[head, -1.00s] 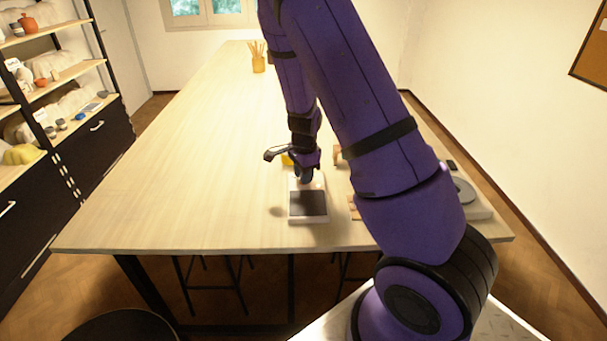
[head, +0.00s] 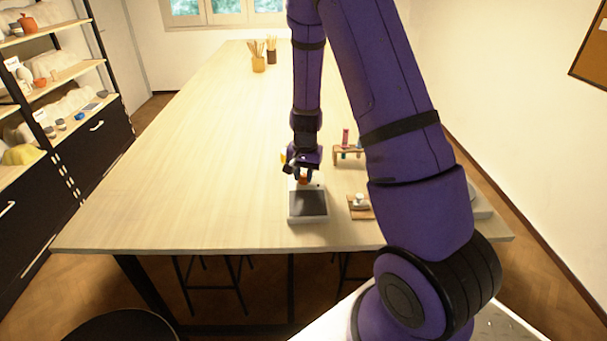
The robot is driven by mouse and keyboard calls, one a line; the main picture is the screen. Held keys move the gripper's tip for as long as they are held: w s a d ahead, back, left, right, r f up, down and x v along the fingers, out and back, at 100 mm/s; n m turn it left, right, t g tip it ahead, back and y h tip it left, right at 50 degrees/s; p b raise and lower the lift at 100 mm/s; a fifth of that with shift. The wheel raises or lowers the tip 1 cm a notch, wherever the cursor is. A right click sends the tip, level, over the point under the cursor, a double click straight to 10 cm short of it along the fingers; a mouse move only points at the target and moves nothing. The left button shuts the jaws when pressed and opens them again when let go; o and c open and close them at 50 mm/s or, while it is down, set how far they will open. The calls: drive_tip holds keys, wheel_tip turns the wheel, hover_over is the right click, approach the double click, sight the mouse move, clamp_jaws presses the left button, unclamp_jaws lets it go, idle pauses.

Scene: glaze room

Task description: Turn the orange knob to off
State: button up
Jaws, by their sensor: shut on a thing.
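The orange knob (head: 305,181) shows as a small orange patch at the back of a white device (head: 308,219) with a dark square top plate (head: 308,203). The device sits on the wooden table near its front edge. My gripper (head: 304,176) points down over the back of the device and is shut on the orange knob. The fingers cover most of the knob, so its pointer and any markings cannot be made out.
A yellow object (head: 284,156) stands just behind my gripper. To the right are a wooden rack (head: 347,153) with small tubes and a wooden board (head: 359,212) with a small pale item. Brush pots (head: 258,64) stand far back. The table's left side (head: 170,190) is clear.

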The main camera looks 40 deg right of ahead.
sight(305, 176)
drive_tip(key=shift+n, duration=0.6)
drive_tip(key=o, duration=0.9)
wheel_tip(305, 176, up, 11)
drive_tip(key=shift+s+d+f, duration=0.1)
drive_tip(key=shift+d, duration=0.05)
drive_tip(key=shift+s, duration=0.1)
idle(0.5)
